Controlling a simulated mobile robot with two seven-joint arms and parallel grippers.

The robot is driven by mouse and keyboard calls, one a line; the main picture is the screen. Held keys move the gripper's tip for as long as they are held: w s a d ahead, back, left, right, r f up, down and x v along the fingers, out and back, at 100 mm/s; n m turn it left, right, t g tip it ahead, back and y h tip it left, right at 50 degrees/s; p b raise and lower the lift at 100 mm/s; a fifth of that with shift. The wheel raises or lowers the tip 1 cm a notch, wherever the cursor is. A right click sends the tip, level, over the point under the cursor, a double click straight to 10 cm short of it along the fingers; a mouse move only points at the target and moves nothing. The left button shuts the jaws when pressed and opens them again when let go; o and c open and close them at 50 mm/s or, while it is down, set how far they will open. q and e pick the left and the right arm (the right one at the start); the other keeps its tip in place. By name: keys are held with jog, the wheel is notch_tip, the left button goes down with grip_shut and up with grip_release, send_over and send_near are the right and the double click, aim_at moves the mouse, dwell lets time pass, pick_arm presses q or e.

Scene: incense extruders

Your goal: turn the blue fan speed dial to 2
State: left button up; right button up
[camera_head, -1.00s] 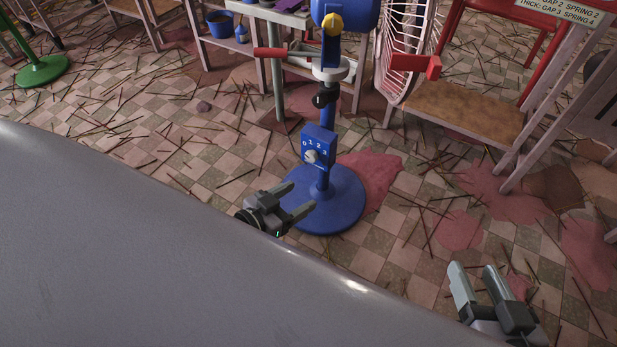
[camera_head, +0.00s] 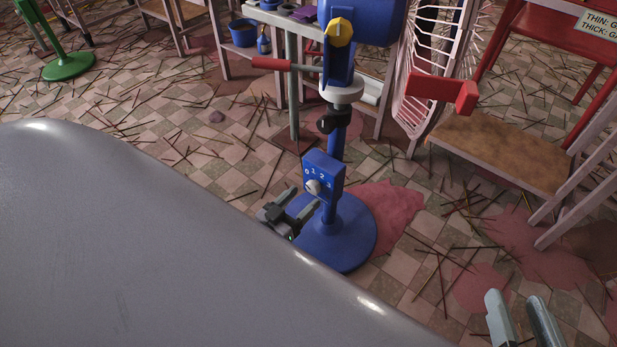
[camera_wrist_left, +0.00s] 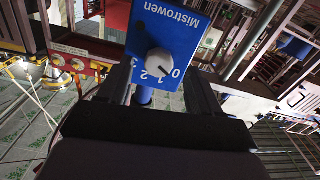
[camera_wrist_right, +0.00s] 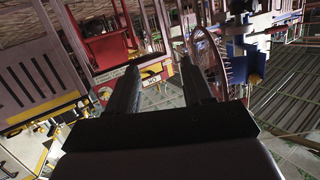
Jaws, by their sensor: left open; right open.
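The white fan speed dial (camera_head: 313,187) sits on a blue control box (camera_head: 335,170) marked 0, 1, 2, 3 on the blue fan's post. In the left wrist view the dial (camera_wrist_left: 160,65) lies between the fingers, with the numbers beside it. Its dark mark appears to point toward the 0 and 1 side; I cannot tell exactly which. My left gripper (camera_head: 306,203) is open just in front of and below the dial, with no clear contact. My right gripper (camera_head: 514,297) is open and empty at the lower right, far from the dial.
The fan's round blue base (camera_head: 335,250) stands on a tiled floor littered with thin sticks. A red-handled lever (camera_head: 272,63) is above left. A smooth grey surface fills the lower left.

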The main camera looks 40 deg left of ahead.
aim_at(313, 187)
pick_arm(q)
jog(key=shift+w+f, duration=0.1)
jog(key=shift+w, duration=0.95)
jog(key=shift+w+d+b, duration=0.1)
jog(key=shift+w+b, duration=0.2)
jog(key=shift+w, duration=0.05)
pick_arm(e)
jog(key=shift+s+d+r+t, duration=0.1)
jog(key=shift+d+t, duration=0.2)
pick_arm(q)
jog(key=c, duration=1)
jog(key=shift+c, duration=0.2)
